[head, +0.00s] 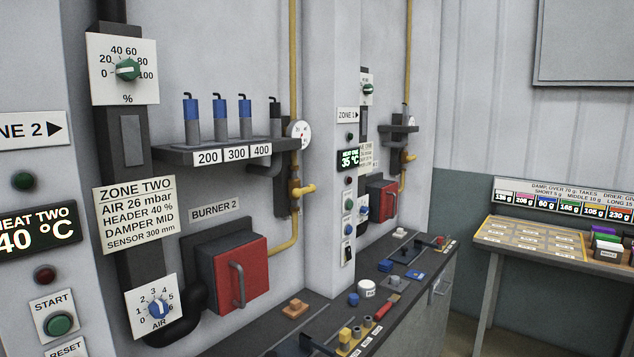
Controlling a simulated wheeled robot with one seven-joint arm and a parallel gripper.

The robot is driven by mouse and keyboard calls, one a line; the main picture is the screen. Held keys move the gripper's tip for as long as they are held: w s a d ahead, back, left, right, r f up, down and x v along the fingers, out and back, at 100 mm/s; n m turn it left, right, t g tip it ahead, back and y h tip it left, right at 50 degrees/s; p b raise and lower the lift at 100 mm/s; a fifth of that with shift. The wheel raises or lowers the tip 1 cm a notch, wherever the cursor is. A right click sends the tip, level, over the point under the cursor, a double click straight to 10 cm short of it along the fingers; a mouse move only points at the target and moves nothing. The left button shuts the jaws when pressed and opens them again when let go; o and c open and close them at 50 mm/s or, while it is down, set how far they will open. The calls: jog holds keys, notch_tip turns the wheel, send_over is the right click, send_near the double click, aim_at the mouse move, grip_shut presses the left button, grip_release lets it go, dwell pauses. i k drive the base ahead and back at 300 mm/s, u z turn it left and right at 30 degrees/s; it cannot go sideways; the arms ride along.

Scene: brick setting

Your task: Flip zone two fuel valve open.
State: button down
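The zone two fuel valve (303,189) is a yellow lever on a brass-coloured body in the yellow fuel pipe (293,80). It sits right of the burner 2 box, below the round gauge (299,134). The lever points out to the right, roughly across the vertical pipe. Below it the pipe bends left to the red-fronted burner 2 box (241,272). My gripper cannot be made out in the head view, and nothing touches the lever.
A shelf (200,154) with blue-topped sensors juts out left of the pipe. A zone two card (135,214), dials and a START button (58,325) are on the left. A dark bench (330,310) with small parts runs below. Zone 1 has a similar red burner box (383,200) farther back.

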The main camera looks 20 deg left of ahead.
aim_at(296, 192)
jog(key=u, duration=0.35)
jog(key=i, duration=0.6)
jog(key=u, duration=0.4)
